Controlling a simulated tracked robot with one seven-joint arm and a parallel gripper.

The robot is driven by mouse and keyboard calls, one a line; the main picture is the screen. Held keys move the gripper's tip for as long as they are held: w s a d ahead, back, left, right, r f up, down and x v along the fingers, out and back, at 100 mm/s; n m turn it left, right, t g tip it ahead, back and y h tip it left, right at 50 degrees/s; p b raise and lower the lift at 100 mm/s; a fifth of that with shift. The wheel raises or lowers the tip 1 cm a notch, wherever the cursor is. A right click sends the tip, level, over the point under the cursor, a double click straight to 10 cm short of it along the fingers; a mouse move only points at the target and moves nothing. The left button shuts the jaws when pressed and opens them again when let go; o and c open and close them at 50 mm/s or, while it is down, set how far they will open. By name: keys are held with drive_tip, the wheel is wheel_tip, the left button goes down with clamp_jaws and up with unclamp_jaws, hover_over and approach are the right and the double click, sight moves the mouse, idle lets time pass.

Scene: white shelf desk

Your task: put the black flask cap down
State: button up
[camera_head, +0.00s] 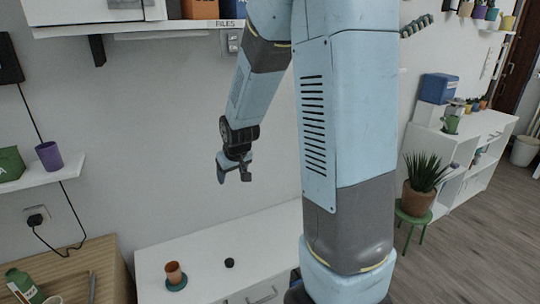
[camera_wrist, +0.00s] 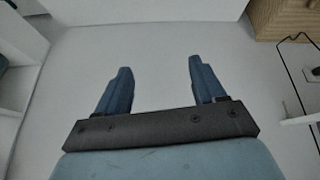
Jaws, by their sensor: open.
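A small black cap (camera_head: 229,263) sits on the white desk top (camera_head: 205,286), to the right of an orange cup. I take it to be the black flask cap. My gripper (camera_head: 234,180) hangs well above the desk, over the cap's area and in front of the wall. In the wrist view my gripper (camera_wrist: 158,80) has its two fingers wide apart with nothing between them. The cap is not seen in the wrist view.
A wooden table (camera_head: 112,272) with a green bottle (camera_head: 20,284) is at left. A wall shelf (camera_head: 45,175) holds a purple cup (camera_head: 49,155). A potted plant (camera_head: 419,197) stands at right.

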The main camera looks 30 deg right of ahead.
drive_tip(key=s+r+m, duration=0.1)
drive_tip(key=s+r, duration=0.8)
drive_tip(key=s, duration=0.4)
drive_tip(key=s+r, duration=0.9)
drive_tip(key=s, duration=0.4)
drive_tip(key=shift+s+a+r+m, duration=0.25)
drive_tip(key=shift+r+m, duration=0.05)
drive_tip(key=shift+m, duration=0.1)
